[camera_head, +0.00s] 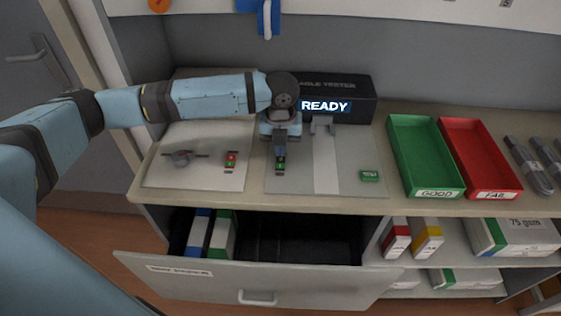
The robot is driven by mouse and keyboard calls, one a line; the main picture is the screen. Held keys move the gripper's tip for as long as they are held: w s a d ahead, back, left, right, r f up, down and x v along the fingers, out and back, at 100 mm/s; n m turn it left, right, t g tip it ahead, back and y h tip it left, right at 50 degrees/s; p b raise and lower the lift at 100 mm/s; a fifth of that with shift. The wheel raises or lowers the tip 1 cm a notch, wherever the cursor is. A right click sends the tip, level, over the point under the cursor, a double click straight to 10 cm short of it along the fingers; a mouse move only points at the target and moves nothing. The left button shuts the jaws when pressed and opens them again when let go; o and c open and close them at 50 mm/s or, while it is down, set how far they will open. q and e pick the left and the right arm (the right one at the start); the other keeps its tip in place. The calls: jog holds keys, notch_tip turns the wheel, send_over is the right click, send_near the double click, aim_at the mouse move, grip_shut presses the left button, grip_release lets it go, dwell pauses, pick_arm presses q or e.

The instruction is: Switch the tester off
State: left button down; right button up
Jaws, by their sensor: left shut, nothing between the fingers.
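The tester (350,88) is a black box at the back of the counter, its label partly hidden by my arm and ending in "ABLE TESTER". Its lit display (325,106) reads READY. A grey plate (345,160) lies in front of it. My left gripper (280,156) is shut and empty, pointing down over the left part of this plate. A small dark part with green (280,167) shows right at its fingertips; whether they touch it I cannot tell. A green block (370,176) sits at the plate's front right.
A green GOOD tray (408,150) and a red FAIL tray (470,150) stand to the right, with grey cables (530,165) beyond.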

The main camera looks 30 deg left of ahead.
pick_arm(q)
jog(key=shift+f, duration=1.35)
dwell(0.6)
jog(key=shift+r+p, duration=0.8)
jog(key=shift+p, duration=0.15)
notch_tip(320, 180, up, 2)
jog(key=shift+r+p, duration=0.1)
jog(key=shift+p, duration=1.1)
notch_tip(320, 180, up, 2)
jog(key=p, duration=0.2)
jog(key=shift+r+p, duration=0.2)
jog(key=shift+p, duration=0.2)
jog(key=shift+r+p, duration=0.45)
jog(key=shift+p, duration=0.1)
